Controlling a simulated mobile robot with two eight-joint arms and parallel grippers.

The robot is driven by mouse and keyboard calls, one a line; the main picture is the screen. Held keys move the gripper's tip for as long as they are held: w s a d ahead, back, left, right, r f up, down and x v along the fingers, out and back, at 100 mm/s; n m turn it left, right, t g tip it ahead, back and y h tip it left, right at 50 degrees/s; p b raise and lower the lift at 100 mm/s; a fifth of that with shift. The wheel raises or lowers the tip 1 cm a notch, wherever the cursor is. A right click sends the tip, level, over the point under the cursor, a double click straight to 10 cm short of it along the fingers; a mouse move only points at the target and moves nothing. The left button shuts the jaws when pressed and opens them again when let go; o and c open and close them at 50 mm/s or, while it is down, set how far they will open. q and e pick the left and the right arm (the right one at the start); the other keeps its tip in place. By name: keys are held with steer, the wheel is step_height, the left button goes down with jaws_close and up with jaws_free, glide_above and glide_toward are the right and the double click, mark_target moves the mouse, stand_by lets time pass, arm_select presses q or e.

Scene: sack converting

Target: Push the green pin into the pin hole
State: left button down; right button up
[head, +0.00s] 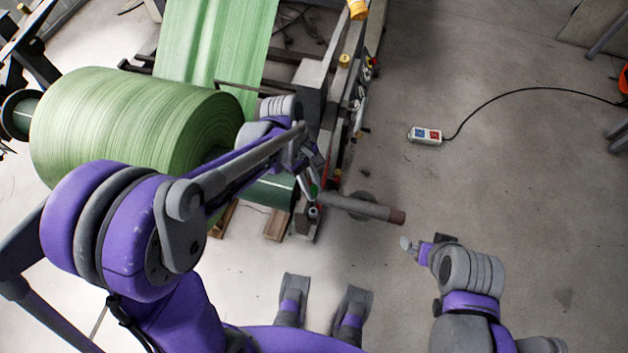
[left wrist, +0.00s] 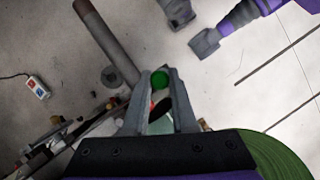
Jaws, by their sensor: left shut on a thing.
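The green pin (head: 315,190) shows as a small green spot at the fingertips of my left gripper (head: 311,186), beside the machine's side frame. In the left wrist view, the pin's round green end (left wrist: 160,79) sits between the two fingers, and my left gripper (left wrist: 160,84) is shut on it. I cannot make out the pin hole for certain; the fingers and machine parts crowd that area. My right gripper (head: 415,247) is low at the right of the head view, apart from the machine; whether it is open or shut is unclear.
A grey bar with a brown end (head: 360,207) sticks out to the right, close to my left gripper. A large green roll (head: 135,125) lies at the left. A switch box with a cable (head: 425,135) lies on the floor. Floor to the right is mostly clear.

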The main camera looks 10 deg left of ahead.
arm_select(q)
steer(key=shift+s, duration=0.1)
steer(key=shift+s+f+b, duration=0.1)
steer(key=shift+f+b, duration=2.2)
steer(key=shift+f, duration=0.8)
steer(key=shift+f+b, duration=0.85)
steer(key=shift+f, duration=0.3)
steer(key=c, duration=1)
jaws_free()
steer(key=shift+c, duration=0.2)
steer(key=o, duration=0.6)
steer(key=shift+c, duration=0.2)
